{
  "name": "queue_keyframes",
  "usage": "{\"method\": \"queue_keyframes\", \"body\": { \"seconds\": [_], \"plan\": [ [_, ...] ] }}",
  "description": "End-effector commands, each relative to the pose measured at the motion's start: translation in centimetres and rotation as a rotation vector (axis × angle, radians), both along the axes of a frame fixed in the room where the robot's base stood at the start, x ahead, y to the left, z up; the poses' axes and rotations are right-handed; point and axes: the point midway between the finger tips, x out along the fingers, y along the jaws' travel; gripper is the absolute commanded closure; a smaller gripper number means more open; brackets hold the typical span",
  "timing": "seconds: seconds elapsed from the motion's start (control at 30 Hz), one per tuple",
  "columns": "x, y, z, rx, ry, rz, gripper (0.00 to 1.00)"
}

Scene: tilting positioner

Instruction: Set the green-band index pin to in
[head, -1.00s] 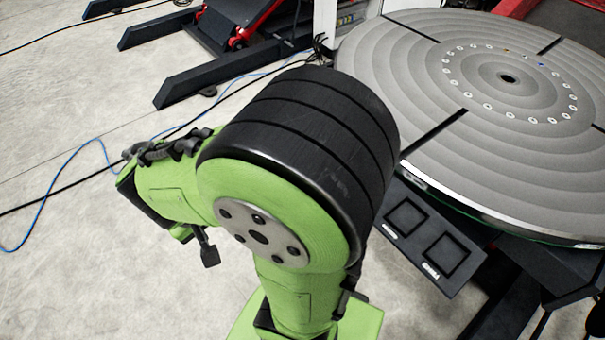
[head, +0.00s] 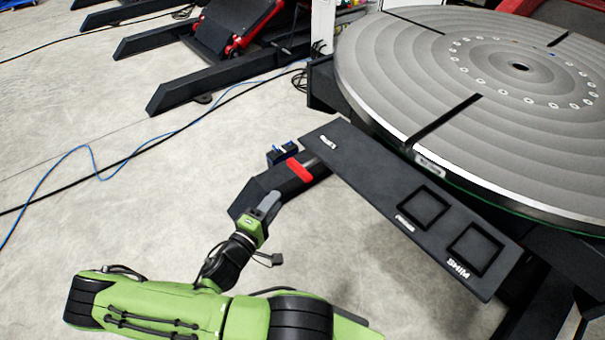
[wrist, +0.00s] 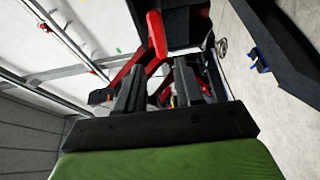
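I cannot make out a green-band index pin in either view. The round grey positioner table (head: 400,75) is at the upper right of the head view, with a ring of small light spots and one blue spot around its centre hole. My gripper (head: 268,203) is left of and below the table, in front of a dark beam. In the wrist view my gripper (wrist: 158,88) shows two dark fingers apart with nothing held between them. The wrist view shows no table top.
A dark shelf (head: 375,185) with two square recesses, one marked SHIM, juts out before the table. A red block (head: 300,170) on the dark beam and a blue item (head: 283,153) are near my gripper. Cables lie on the open floor (head: 100,120) at left.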

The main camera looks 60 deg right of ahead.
Motion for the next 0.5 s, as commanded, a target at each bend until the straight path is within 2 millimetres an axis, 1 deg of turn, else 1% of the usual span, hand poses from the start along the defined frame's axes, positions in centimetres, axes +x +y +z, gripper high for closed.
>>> {"method": "queue_keyframes", "body": {
  "seconds": [0.07,0.17,0.5],
  "plan": [
    [-0.1,-0.7,0.1,-0.003,0.000,0.000,0.64],
    [-0.4,-2.6,0.2,-0.004,0.000,-0.007,0.64],
    [-1.1,-11.2,0.1,-0.001,-0.003,-0.008,0.64]
  ]
}}
